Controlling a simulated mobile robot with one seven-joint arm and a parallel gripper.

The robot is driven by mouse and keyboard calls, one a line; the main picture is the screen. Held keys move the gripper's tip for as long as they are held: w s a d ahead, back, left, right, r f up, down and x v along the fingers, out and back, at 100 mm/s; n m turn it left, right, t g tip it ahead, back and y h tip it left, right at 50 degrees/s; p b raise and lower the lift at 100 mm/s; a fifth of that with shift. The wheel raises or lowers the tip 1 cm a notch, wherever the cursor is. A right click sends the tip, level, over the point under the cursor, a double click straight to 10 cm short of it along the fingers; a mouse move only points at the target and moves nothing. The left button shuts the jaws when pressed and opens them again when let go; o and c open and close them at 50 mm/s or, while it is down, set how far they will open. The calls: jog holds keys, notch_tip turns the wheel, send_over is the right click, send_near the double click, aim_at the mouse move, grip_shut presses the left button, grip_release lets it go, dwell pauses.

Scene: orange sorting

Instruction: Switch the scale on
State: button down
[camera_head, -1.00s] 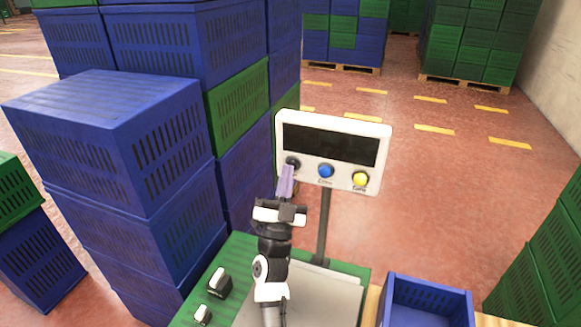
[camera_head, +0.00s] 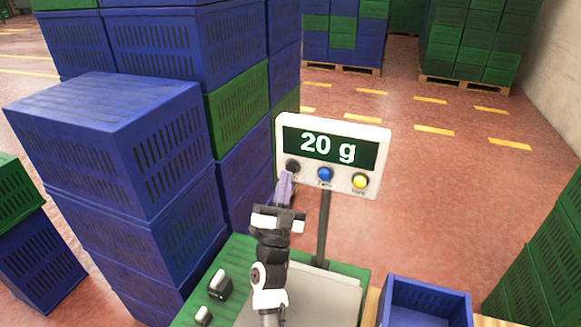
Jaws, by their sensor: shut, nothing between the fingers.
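The scale's display head (camera_head: 333,153) stands on a dark post in the middle of the camera_head view. Its screen (camera_head: 328,147) is lit and reads "20 g". Below the screen sit a black button (camera_head: 293,166), a blue button (camera_head: 325,174) and a yellow button (camera_head: 360,181). The scale's plate (camera_head: 330,297) lies below, partly hidden by my arm. My gripper (camera_head: 286,177) is shut and empty. Its fingertips are just below the black button, and I cannot tell whether they touch the panel.
Stacked blue crates (camera_head: 125,150) stand close on the left. An open blue crate (camera_head: 427,305) is at the lower right. Two weights, a larger (camera_head: 220,284) and a smaller (camera_head: 203,315), sit on a green surface left of the plate. Green crates (camera_head: 545,255) stand at the right edge.

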jog(key=shift+s+a, duration=0.1)
jog(key=shift+s, duration=0.1)
jog(key=s, duration=0.1)
jog(key=s+a+p, duration=0.1)
jog(key=s, duration=0.1)
jog(key=s+a+p, duration=0.1)
jog(key=shift+s, duration=0.3)
dwell(0.7)
